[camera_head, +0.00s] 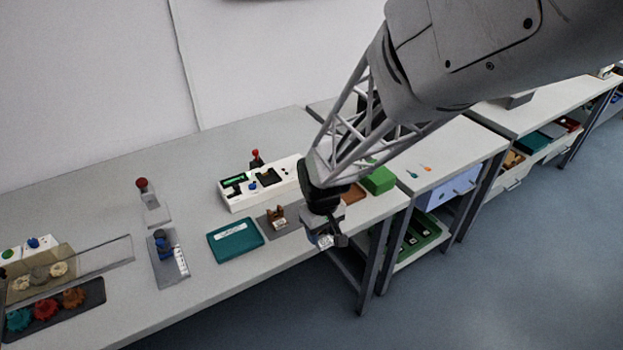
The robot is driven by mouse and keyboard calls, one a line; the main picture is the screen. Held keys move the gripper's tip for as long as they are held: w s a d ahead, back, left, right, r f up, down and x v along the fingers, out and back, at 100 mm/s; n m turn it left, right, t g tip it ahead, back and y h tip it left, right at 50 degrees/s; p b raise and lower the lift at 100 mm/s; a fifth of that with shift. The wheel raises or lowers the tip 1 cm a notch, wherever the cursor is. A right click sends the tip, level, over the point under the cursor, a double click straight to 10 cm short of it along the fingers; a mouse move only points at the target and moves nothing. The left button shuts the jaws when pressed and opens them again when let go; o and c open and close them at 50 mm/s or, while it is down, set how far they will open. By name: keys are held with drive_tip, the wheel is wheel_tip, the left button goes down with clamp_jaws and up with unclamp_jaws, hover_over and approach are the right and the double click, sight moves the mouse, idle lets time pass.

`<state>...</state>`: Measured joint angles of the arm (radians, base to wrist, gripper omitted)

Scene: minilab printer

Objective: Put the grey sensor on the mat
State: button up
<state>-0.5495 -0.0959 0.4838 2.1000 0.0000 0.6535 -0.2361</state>
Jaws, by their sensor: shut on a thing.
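My gripper (328,241) hangs near the front edge of the bench, right of the middle. It is shut on a small grey-white thing that looks like the grey sensor (323,241); the fingers hide part of it. Several flat pads lie on the bench, and I cannot tell for sure which is the mat. A teal one (235,251) with a white label lies left of my gripper. A dark grey one (265,228) between them bears a small brown piece (277,214).
A white device panel (240,202) stands behind the pads. A green block (378,179) is right of my gripper. A blue item (161,243) on a grey plate, a red-topped post (146,192) and a clear cover (90,262) stand left. The bench between them is partly clear.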

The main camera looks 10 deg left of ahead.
drive_tip(key=shift+w, duration=0.1)
drive_tip(key=w+a, duration=0.2)
drive_tip(key=w, duration=0.2)
drive_tip(key=w+a+f, duration=0.1)
drive_tip(key=w+a, duration=0.2)
drive_tip(key=w, duration=0.2)
drive_tip(key=w+a, duration=0.3)
drive_tip(key=w, duration=0.1)
drive_tip(key=shift+w+a+f, duration=0.1)
drive_tip(key=shift+w+f, duration=0.15)
drive_tip(key=shift+w, duration=0.1)
drive_tip(key=shift+f, duration=1.75)
drive_tip(key=shift+f, duration=0.15)
drive_tip(key=o, duration=0.9)
